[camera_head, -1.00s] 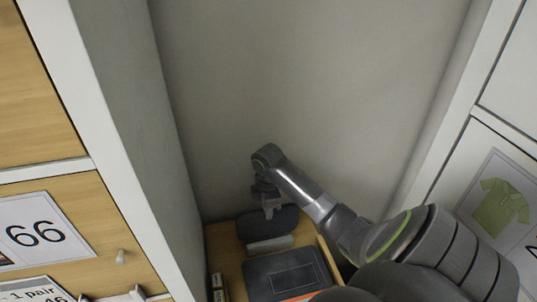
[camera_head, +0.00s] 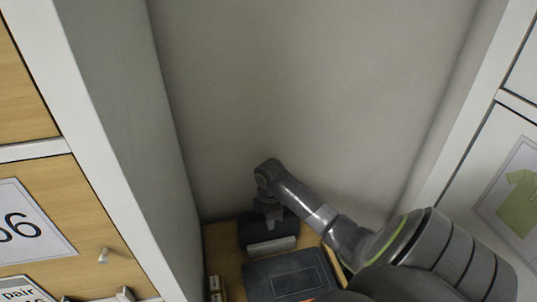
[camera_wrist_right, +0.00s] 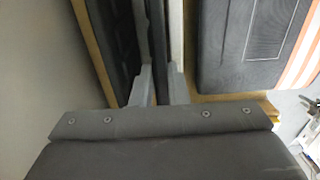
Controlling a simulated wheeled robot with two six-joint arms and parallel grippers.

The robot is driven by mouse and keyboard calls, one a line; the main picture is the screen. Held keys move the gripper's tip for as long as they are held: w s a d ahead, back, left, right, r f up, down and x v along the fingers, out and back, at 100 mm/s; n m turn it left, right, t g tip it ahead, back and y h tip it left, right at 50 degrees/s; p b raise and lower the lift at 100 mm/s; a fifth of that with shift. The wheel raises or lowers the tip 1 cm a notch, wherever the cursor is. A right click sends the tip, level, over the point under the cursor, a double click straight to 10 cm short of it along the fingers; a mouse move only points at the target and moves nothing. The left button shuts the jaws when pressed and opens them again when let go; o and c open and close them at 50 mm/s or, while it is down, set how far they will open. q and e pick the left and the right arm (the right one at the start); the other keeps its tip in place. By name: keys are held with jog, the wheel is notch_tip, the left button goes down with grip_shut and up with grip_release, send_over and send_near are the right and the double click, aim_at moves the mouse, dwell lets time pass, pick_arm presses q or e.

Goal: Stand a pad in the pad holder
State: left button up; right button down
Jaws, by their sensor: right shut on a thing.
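My right gripper (camera_head: 268,212) is at the back of the small wooden surface, pointing down. In the right wrist view its two fingers (camera_wrist_right: 159,88) are shut on a thin dark pad (camera_wrist_right: 157,40), seen edge-on. Beside the pad runs a light grey strip (camera_wrist_right: 176,35), apparently the front wall of the pad holder; this also shows in the head view (camera_head: 271,245). A dark upright shape (camera_head: 254,235) stands behind that wall; I cannot tell how much is pad and how much holder. The pad's lower edge is hidden. My left gripper is out of view.
A flat dark piece with an outlined rectangle (camera_head: 290,278) lies in front of the holder. Small boxes (camera_head: 214,286) stand at the left edge. A grey partition (camera_head: 130,130) and the back wall (camera_head: 310,90) are close around the surface (camera_head: 228,262).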

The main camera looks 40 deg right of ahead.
jog(key=shift+f, duration=0.2)
jog(key=c, duration=1.3)
grip_release()
jog(key=shift+c, duration=0.2)
jog(key=shift+r, duration=0.1)
notch_tip(320, 180, up, 8)
jog(key=shift+f+b, duration=0.15)
jog(key=shift+b, duration=0.35)
notch_tip(320, 180, up, 10)
jog(key=p, duration=0.7)
jog(key=shift+f+p, duration=0.25)
jog(key=shift+p, duration=0.1)
